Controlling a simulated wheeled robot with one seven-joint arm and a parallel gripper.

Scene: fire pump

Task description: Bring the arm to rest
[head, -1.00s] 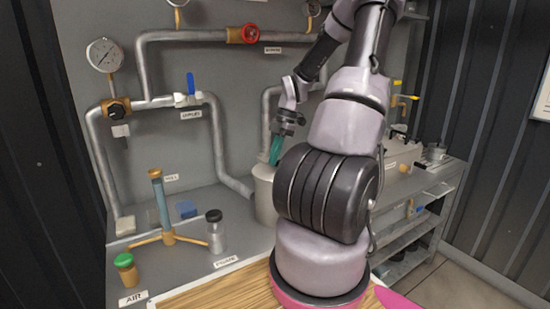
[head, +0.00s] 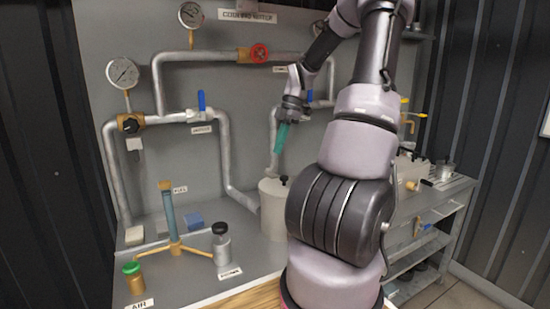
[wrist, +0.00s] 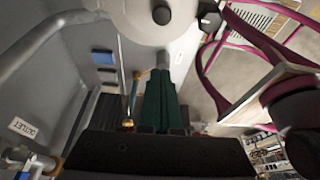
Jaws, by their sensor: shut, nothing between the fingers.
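My arm rises from the right of centre in the head view and bends down to my gripper (head: 281,139). Its teal fingers are shut together with nothing between them. They point down and slightly left, above the grey-white lidded pot (head: 272,212). In the wrist view the closed teal fingers (wrist: 160,100) show in the middle, with the pot's pale round lid (wrist: 160,22) and dark knob beyond them. The fingers look apart from the lid.
The pipe panel with gauges (head: 122,73), a red valve wheel (head: 259,53) and blue-handled valves (head: 202,102) stands behind. A blue tube stand (head: 168,212), a black-capped jar (head: 221,246) and a green-capped jar (head: 134,278) are at left. A shelf unit (head: 440,208) stands at right.

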